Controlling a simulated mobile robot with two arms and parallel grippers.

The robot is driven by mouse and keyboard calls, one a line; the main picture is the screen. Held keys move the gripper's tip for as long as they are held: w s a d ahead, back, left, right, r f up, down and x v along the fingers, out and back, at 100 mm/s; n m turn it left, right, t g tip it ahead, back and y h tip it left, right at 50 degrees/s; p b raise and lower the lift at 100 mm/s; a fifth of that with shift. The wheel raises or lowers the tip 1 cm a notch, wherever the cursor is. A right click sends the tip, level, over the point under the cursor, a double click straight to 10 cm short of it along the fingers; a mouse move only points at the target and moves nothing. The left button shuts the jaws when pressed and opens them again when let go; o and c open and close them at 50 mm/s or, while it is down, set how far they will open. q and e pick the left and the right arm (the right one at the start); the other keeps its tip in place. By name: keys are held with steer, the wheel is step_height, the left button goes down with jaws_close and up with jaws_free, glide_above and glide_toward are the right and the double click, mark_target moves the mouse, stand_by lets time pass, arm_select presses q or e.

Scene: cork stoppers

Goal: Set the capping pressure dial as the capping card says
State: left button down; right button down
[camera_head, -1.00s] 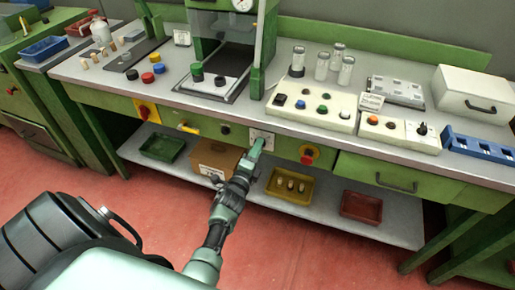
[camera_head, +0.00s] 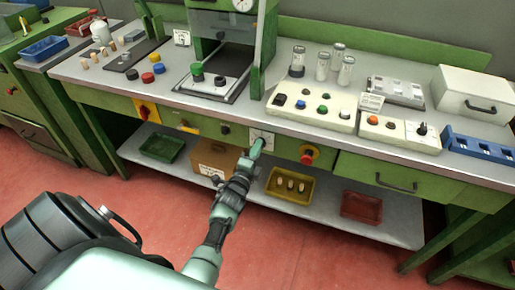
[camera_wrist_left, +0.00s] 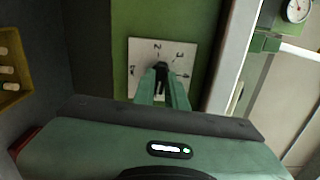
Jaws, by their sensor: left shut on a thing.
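The pressure dial is a white square plate (camera_head: 262,137) with a dark knob, set in the green front panel below the bench top. In the left wrist view the plate (camera_wrist_left: 142,52) has black numbers around the dark knob (camera_wrist_left: 160,66). My left gripper (camera_head: 257,146) is at the plate, and it also shows in the left wrist view (camera_wrist_left: 161,74) with its fingers shut on the knob. The fingers hide part of the plate, and I cannot tell the setting. Small cards stand by the press (camera_head: 181,38) and on the control box (camera_head: 371,101); their writing is unreadable. My right gripper is not in view.
A cardboard box (camera_head: 214,158) and a yellow tray of corks (camera_head: 291,184) sit on the shelf below. A drawer (camera_head: 396,180) is further right.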

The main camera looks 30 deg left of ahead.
arm_select(q)
steer(key=n+p, duration=0.1)
steer(key=n, duration=1.7)
steer(key=shift+f+p, duration=0.1)
steer(key=shift+p, duration=0.2)
steer(key=shift+n, duration=0.5)
steer(key=c, duration=1.4)
jaws_free()
steer(key=shift+c, duration=0.2)
steer(key=v, duration=0.8)
